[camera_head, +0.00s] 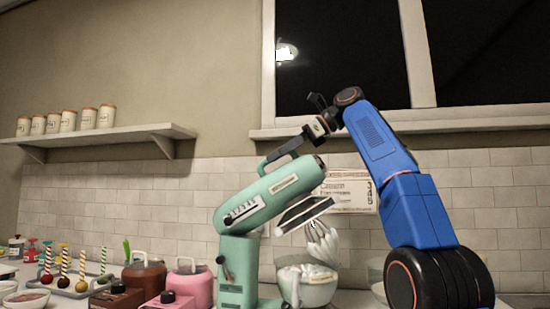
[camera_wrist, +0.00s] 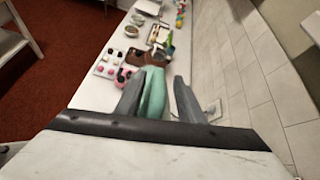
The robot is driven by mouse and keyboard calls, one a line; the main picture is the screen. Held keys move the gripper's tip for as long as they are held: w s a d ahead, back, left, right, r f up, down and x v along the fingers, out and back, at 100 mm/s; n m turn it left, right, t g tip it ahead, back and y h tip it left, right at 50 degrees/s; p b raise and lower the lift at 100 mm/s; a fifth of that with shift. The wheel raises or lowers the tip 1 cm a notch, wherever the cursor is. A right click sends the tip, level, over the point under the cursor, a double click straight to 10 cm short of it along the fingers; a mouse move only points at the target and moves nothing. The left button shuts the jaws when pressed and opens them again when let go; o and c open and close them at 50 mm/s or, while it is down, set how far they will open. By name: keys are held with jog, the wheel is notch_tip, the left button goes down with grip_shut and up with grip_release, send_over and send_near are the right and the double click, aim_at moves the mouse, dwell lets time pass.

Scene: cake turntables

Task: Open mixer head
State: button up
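The teal stand mixer (camera_head: 240,265) stands on the counter with its head (camera_head: 272,195) tilted up, its front end raised to the upper right. The whisk (camera_head: 322,238) hangs from the raised head above the mixer bowl (camera_head: 312,288). My gripper (camera_head: 284,150) is at the top of the head, by its handle (camera_head: 262,167). In the wrist view, the two grey fingers of my gripper (camera_wrist: 160,97) stand apart, with the teal mixer (camera_wrist: 154,92) showing between them. Whether a finger touches the handle cannot be told.
A shelf with canisters (camera_head: 68,121) is on the wall. The tiled wall (camera_head: 180,185) is close behind.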

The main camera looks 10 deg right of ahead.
jog(key=shift+v, duration=0.85)
jog(key=s+d, duration=0.1)
jog(key=d, duration=0.2)
jog(key=s+d, duration=0.2)
jog(key=d, duration=0.2)
jog(key=s+d, duration=0.1)
jog(key=d, duration=0.2)
jog(key=shift+s+d+f, duration=0.2)
jog(key=shift+s+d, duration=0.15)
jog(key=shift+d, duration=0.05)
